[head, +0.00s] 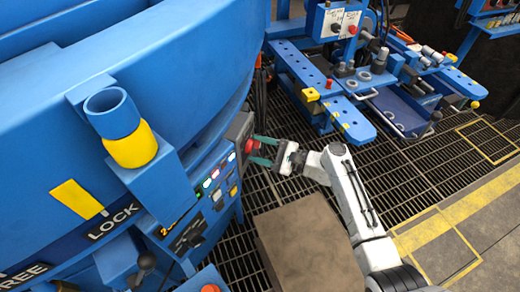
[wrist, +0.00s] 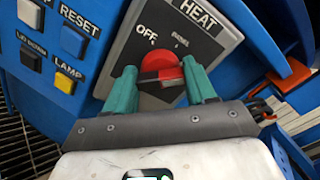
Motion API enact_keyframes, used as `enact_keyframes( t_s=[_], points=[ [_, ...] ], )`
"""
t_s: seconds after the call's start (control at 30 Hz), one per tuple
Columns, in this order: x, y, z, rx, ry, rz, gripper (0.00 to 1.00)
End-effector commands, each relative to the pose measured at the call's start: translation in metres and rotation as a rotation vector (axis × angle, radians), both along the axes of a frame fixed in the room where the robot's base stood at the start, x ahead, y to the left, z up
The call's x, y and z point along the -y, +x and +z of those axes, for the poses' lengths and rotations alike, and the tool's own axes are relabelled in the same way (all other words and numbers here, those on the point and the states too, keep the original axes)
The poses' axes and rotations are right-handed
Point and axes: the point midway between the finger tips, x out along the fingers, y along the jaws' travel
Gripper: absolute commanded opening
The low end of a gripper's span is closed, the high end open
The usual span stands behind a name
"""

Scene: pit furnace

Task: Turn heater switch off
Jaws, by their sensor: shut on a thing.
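The words OFF and a smaller one, hard to read, stand above the knob. The knob also shows in the head view (head: 248,146), on the side of the blue furnace. My gripper (wrist: 162,82) has its two green fingers on either side of the knob and is shut on it. In the head view my gripper (head: 258,151) reaches the panel from the right. I cannot tell which label the knob points to.
Left of the knob, RESET and LAMP buttons sit on the blue panel, including a yellow LAMP button (wrist: 68,82). A brown box (head: 305,245) stands on the grating below my arm. A blue workbench (head: 325,90) stands at the back right.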

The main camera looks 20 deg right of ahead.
Motion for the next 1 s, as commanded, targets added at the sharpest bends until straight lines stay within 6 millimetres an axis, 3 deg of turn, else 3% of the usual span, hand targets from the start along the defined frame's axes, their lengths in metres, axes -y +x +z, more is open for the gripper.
enact_keyframes(
  t_s=[1.0],
  points=[
    [-0.0029, -0.0017, -0.0104, 0.661, -0.614, 0.004, 0.25]
  ],
)
